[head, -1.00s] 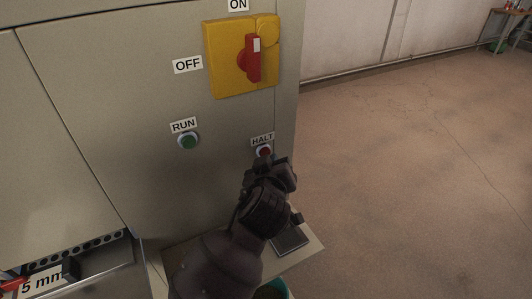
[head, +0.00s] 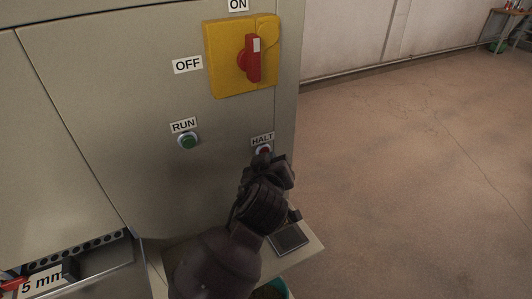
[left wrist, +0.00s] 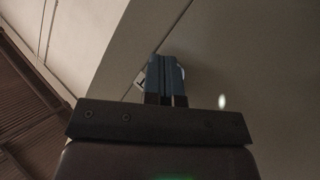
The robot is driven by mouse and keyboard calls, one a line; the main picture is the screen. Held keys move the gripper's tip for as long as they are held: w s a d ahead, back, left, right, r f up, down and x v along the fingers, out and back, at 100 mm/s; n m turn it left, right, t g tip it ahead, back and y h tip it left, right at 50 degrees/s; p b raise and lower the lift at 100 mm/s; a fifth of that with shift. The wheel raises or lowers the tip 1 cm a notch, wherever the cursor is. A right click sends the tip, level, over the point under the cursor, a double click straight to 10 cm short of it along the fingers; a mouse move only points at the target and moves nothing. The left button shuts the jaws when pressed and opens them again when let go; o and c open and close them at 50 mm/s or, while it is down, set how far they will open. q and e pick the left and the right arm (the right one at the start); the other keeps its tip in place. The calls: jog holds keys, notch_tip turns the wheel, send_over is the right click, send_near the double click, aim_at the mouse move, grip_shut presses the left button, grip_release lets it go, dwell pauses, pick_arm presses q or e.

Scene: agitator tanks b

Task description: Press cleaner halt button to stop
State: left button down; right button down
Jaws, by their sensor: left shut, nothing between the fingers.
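The red halt button (head: 264,150) sits on the grey cabinet front under a HALT label (head: 262,140), in the head view. My left gripper (head: 268,158) is shut and empty, with its fingertips at the button and covering its lower part. I cannot tell if they touch it. In the left wrist view, the shut blue-grey fingers (left wrist: 166,78) point at the cabinet face, with a bit of the label and of a pale ring showing beside them. My right gripper is not in view.
A green run button (head: 188,141) is left of the halt button. A red rotary switch (head: 253,60) on a yellow plate (head: 225,60) is above. A ledge (head: 310,244) with a dark flat pad (head: 290,238) is below. The floor at right is clear.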

pick_arm(q)
jog(key=shift+s+d, duration=0.45)
jog(key=shift+s, duration=0.35)
